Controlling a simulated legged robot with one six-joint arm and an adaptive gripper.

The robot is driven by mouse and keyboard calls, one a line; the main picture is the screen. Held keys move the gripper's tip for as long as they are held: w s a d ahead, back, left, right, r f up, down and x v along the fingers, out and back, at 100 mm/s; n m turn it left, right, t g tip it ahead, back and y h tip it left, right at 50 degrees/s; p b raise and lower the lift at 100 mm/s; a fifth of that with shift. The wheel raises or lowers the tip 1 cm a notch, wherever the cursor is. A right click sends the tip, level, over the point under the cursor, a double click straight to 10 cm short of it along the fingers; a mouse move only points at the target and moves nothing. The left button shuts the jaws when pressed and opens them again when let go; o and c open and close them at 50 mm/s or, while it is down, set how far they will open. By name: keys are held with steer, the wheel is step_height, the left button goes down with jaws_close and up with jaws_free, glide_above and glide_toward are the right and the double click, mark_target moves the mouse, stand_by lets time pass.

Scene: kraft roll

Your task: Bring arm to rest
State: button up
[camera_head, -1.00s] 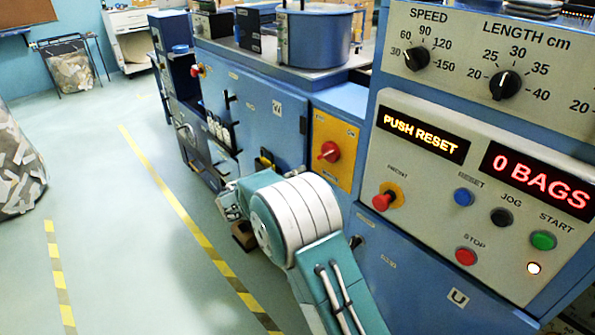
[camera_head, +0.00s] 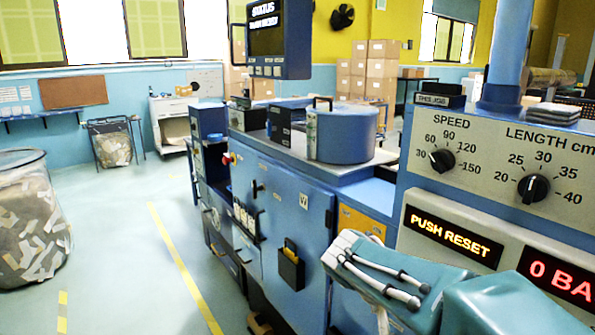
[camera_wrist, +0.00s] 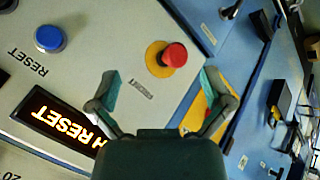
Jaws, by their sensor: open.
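My gripper (camera_wrist: 159,76) is open, its two fingers spread and empty in the wrist view. The machine's control panel (camera_wrist: 95,50) lies beyond it, upside down in that view. A red button on a yellow ring (camera_wrist: 168,58) shows between the fingertips, apart from them as far as I can tell. A blue button (camera_wrist: 50,38) is to its left. In the head view my teal arm (camera_head: 490,300) crosses the lower right, in front of the panel (camera_head: 410,185) and its lower buttons. The gripper is not clearly visible there.
The panel display reads PUSH RESET (camera_head: 452,237); another partly shows 0 BAGS (camera_head: 560,277). Speed (camera_head: 442,160) and length (camera_head: 533,188) knobs sit above. A monitor (camera_head: 278,38) hangs over the machine. A bin of scraps (camera_head: 35,220) stands left. The floor between is clear.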

steer(key=s+a+n+t+y, duration=0.2)
steer(key=s+a+y, duration=0.2)
steer(key=s, duration=1.3)
steer(key=y, duration=0.3)
steer(key=shift+s+f+t, duration=0.2)
steer(key=shift+s+t, duration=0.1)
steer(key=shift+t, duration=0.1)
